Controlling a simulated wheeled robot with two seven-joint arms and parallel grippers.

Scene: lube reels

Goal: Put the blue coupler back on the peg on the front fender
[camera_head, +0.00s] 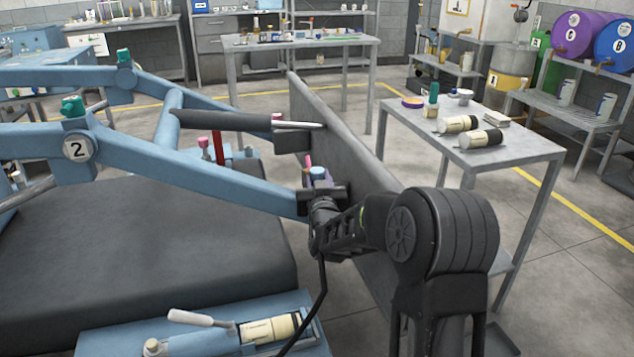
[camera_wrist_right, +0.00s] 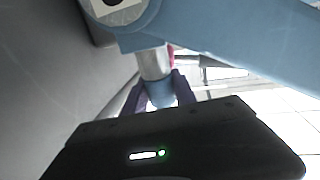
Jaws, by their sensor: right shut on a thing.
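My right gripper (camera_head: 318,183) is beside the near blue loader arm, at its lower right end. Its purple fingers also show in the right wrist view (camera_wrist_right: 160,92), closed around the blue coupler (camera_wrist_right: 160,95). A silver cylinder (camera_wrist_right: 153,62) rises from the blue part, just under a blue arm in that view. The coupler's blue top (camera_head: 318,173) shows between the fingers in the head view. A blue fender (camera_head: 110,344) lies at the bottom, with a pale round knob (camera_head: 152,347) on it; I cannot tell whether this is the peg. My left gripper is out of view.
The blue loader arm (camera_head: 190,165) and the grey bucket plate (camera_head: 345,130) are close to my right gripper. A dark hose (camera_head: 322,295) hangs below it. A cartridge (camera_head: 270,329) lies on the fender. A metal table (camera_head: 510,150) with bottles stands at right.

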